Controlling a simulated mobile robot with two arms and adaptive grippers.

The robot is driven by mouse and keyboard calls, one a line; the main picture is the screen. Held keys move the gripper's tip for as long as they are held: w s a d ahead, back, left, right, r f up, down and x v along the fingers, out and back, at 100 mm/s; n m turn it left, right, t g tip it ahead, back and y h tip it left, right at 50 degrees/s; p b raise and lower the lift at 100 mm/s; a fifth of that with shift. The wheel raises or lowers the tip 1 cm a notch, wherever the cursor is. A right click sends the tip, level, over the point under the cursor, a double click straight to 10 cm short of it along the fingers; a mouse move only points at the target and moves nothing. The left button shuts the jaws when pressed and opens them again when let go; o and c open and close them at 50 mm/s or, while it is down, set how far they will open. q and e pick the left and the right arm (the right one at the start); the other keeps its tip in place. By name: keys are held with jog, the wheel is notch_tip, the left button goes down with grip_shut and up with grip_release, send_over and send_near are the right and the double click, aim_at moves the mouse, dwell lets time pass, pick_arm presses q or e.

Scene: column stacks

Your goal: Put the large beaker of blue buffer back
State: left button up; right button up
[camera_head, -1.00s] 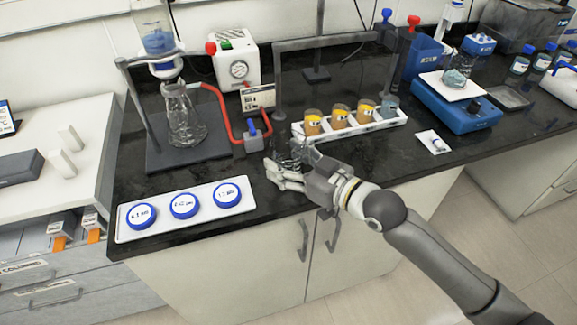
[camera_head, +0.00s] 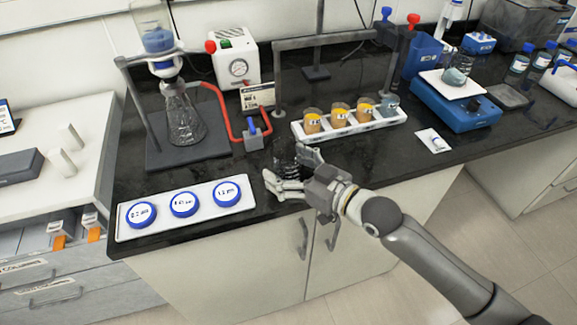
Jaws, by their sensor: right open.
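My right gripper (camera_head: 286,167) is open over the front of the black bench, its fingers spread and pointing up-left. A faint, see-through glass shape (camera_head: 284,156) shows at its fingertips; I cannot tell its outline or contents. A glass beaker with blue-grey contents (camera_head: 457,76) stands on the white plate of the blue device (camera_head: 457,105) at the right, well apart from the gripper. A smaller vessel with blue-grey contents (camera_head: 389,106) stands at the right end of the white rack (camera_head: 350,128). My left gripper is out of view.
Several amber-filled beakers (camera_head: 340,113) stand in the rack behind the gripper. A white tray with blue-rimmed discs (camera_head: 184,205) lies left of it. A glass flask (camera_head: 184,120) stands under a column of blue liquid (camera_head: 158,40). Bench right of the gripper is mostly clear.

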jog(key=shift+r, duration=0.1)
jog(key=shift+s+d, duration=0.1)
jog(key=shift+d, duration=0.05)
jog(key=b+v, duration=0.1)
jog(key=v, duration=1)
jog(key=shift+s+d, duration=0.2)
jog(key=shift+s, duration=0.05)
jog(key=shift+r, duration=0.1)
